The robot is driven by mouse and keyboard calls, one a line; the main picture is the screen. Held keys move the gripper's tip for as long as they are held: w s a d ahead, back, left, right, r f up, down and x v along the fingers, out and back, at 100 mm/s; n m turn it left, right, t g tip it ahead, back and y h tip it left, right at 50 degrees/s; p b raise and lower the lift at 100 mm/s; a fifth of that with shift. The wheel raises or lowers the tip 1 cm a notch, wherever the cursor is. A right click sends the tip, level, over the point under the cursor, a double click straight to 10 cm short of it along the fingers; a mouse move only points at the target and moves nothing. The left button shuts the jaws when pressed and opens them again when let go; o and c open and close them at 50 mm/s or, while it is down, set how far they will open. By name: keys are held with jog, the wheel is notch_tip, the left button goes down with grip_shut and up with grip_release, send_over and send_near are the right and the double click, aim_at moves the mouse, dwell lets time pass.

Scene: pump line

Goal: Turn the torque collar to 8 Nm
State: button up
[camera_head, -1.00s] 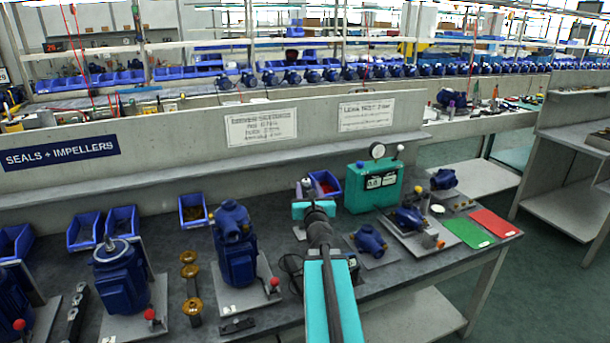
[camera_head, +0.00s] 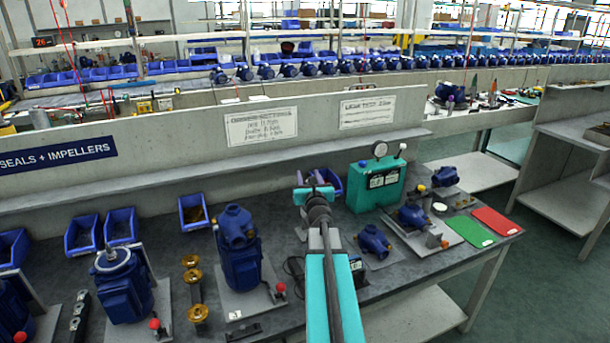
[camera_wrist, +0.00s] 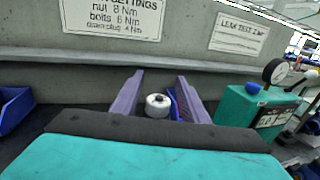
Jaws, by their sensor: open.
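My gripper (camera_head: 310,177) is over the back of the bench, in front of the grey wall. In the wrist view its two purple fingers (camera_wrist: 160,78) stand apart. In the head view my gripper and arm hide this tool. The settings sign (camera_wrist: 113,16) on the wall shows nut 8 Nm and bolts 6 Nm.
A blue bin (camera_head: 332,184) is close behind my gripper. The teal leak-test box (camera_head: 375,186) with a gauge stands to the right. Blue pump parts (camera_head: 373,241) and green (camera_head: 469,231) and red mats are farther right. A blue pump (camera_head: 240,258) stands left of my arm.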

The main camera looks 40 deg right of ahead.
jog(key=c, duration=0.9)
jog(key=shift+w+d, duration=0.1)
jog(key=shift+d, duration=0.15)
grip_shut()
jog(key=shift+a, duration=0.25)
jog(key=shift+r+p, duration=0.1)
jog(key=shift+p, duration=0.3)
jog(key=shift+w+a+r+n+t+y+p, duration=0.1)
jog(key=shift+n+t+y+p, duration=0.45)
jog(key=shift+p, duration=0.65)
jog(key=shift+a+r+n+t+y+p, duration=0.1)
jog(key=shift+n+t+y+p, duration=0.25)
jog(key=shift+y+p, duration=0.65)
jog(key=shift+a+f+n+p, duration=0.15)
jog(key=shift+f+n+p, duration=0.15)
jog(key=shift+n+p, duration=0.1)
